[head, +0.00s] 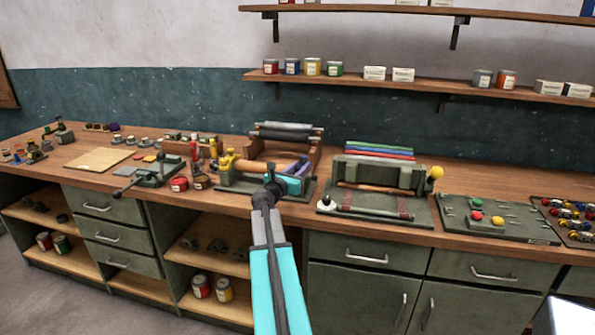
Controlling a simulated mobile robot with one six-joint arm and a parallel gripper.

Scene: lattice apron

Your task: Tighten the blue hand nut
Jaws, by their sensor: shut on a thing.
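My gripper (294,179) is at the right end of a small roller press (236,184) on the bench, at the middle of the head view. A blue-violet part (299,164), which looks like the blue hand nut, shows right at my gripper. My gripper is shut on it, though my wrist and the small size hide the fingertips and the exact contact. A yellow hand nut (226,160) stands at the press's left end. A wooden roller (258,167) lies between the two ends. How far the blue nut is turned cannot be seen.
A second press with a yellow knob (436,172) stands to the right, with a green board (490,220) of coloured knobs beyond it. Shelves (430,82) with tins hang above.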

